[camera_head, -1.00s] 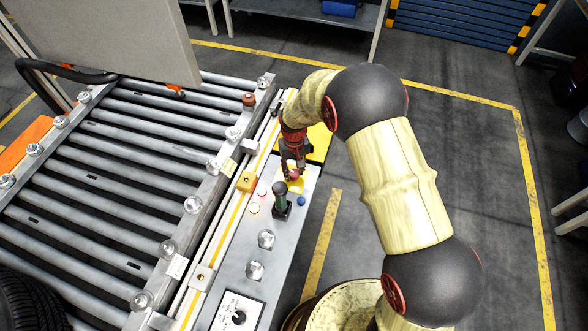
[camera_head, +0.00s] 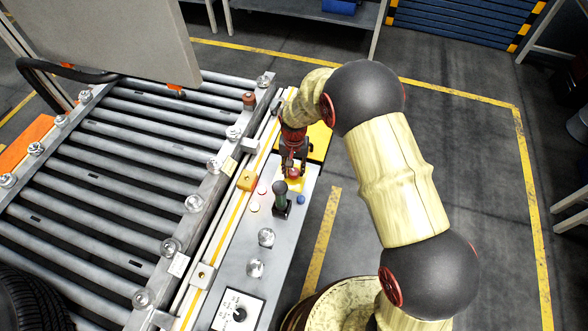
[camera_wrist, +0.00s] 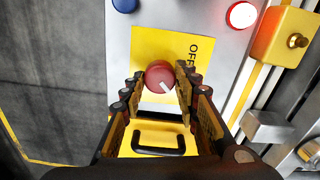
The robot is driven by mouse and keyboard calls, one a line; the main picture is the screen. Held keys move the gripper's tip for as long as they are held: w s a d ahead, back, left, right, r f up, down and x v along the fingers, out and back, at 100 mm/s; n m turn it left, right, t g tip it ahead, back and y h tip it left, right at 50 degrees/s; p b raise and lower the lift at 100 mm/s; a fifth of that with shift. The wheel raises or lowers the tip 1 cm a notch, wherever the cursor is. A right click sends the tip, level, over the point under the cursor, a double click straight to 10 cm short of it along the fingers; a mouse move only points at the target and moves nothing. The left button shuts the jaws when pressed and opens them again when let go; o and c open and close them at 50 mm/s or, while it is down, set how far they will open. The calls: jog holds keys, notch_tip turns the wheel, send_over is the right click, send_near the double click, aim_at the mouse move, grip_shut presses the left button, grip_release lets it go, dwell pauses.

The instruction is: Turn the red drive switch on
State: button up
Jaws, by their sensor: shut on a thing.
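The red drive switch (camera_wrist: 160,77) is a round red knob with a white mark on its face, on a yellow plate (camera_wrist: 150,45) lettered "OFF". In the wrist view it sits between my gripper's two fingertips (camera_wrist: 158,82), which press on its sides. The white mark points to the lower right. In the head view the red knob (camera_head: 293,173) shows just below my gripper (camera_head: 293,160), partly covered by the fingers. My gripper is shut on the knob.
A green-topped lever (camera_head: 281,195), a blue button (camera_head: 301,199) and a lit red button (camera_wrist: 242,15) are close by. A yellow box (camera_wrist: 285,35) stands beside the switch plate. A black handle (camera_wrist: 158,142) lies below the fingers. Rollers (camera_head: 130,170) fill the left.

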aim_at(294, 171)
jog(key=o, duration=1.1)
jog(key=shift+o, duration=0.2)
notch_tip(294, 171, up, 12)
dwell(0.5)
